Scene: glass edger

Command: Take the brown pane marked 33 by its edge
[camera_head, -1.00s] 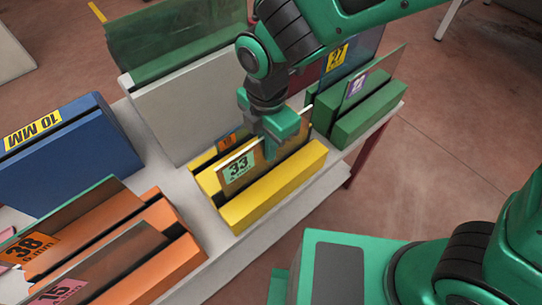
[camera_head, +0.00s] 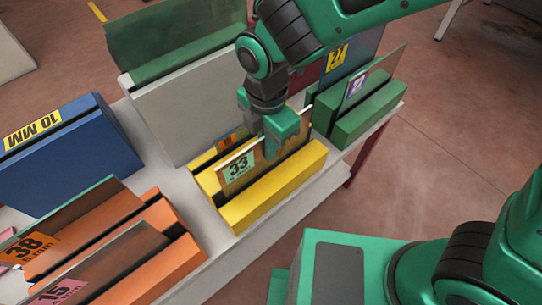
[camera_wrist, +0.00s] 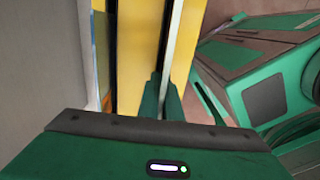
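The brown pane marked 33 (camera_head: 252,168) stands on edge in a slot of the yellow rack (camera_head: 283,186), its green label facing the head camera. My gripper (camera_head: 272,150) is over its top edge, right of the label. In the wrist view the fingers (camera_wrist: 162,95) lie close on either side of the pane's edge (camera_wrist: 175,40), with no clear gap seen; my gripper looks shut on it. The fingertips' contact is partly hidden. The pane's lower part is hidden in the slot.
Another pane with an orange label (camera_head: 232,139) stands just behind in the yellow rack. A grey panel (camera_head: 190,105) rises behind that. Green racks (camera_head: 362,112) with panes are close on the right. Orange racks (camera_head: 160,262) and a blue rack (camera_head: 70,155) are left.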

